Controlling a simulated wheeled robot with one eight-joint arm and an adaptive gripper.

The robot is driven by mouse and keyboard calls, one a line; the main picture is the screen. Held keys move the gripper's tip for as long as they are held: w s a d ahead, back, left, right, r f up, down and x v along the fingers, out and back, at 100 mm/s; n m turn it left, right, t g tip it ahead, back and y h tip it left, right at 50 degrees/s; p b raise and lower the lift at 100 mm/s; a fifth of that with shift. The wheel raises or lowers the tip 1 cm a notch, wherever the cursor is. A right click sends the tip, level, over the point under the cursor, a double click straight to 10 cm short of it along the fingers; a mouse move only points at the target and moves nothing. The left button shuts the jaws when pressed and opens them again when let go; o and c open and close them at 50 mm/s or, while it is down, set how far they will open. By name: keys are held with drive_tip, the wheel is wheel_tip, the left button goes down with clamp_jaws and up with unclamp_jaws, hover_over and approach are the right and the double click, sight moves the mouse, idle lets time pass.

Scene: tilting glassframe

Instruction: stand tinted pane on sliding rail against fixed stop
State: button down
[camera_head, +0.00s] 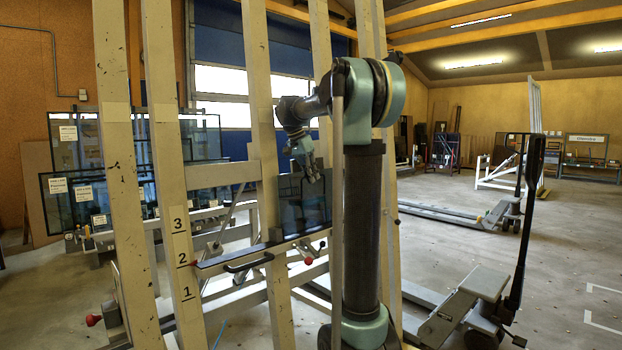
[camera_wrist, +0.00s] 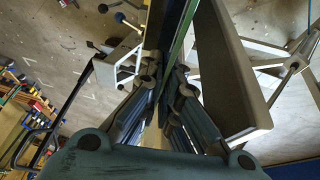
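The tinted pane (camera_head: 305,205) is a dark, upright sheet in the head view, just above the right part of the sliding rail. The sliding rail (camera_head: 218,262) is a dark ledge with a black handle, crossing the pale frame near the mark 2. My gripper (camera_head: 311,176) points down at the pane's top edge. In the wrist view the pane's green edge (camera_wrist: 184,32) runs between the fingers of my gripper (camera_wrist: 166,72), which appear shut on it. The contact faces are partly hidden. I cannot pick out the fixed stop with certainty.
Pale frame uprights (camera_head: 118,150) stand close in front, numbered 1 to 3. A crossbar (camera_head: 220,174) lies behind. A pallet truck (camera_head: 478,290) stands to the right. Racked glass panes (camera_head: 75,200) stand at the left. The floor at the far right is open.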

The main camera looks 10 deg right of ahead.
drive_tip(key=shift+f, duration=0.3)
drive_tip(key=c, duration=1.7)
unclamp_jaws()
drive_tip(key=shift+w+r, duration=0.1)
drive_tip(key=shift+w+a+r, duration=0.1)
drive_tip(key=shift+w+r, duration=0.05)
drive_tip(key=shift+r, duration=1.45)
drive_tip(key=shift+w+a+r, duration=0.1)
drive_tip(key=shift+r, duration=1.55)
drive_tip(key=shift+w+a+r, duration=0.1)
drive_tip(key=shift+w+r, duration=0.05)
drive_tip(key=shift+r, duration=1.45)
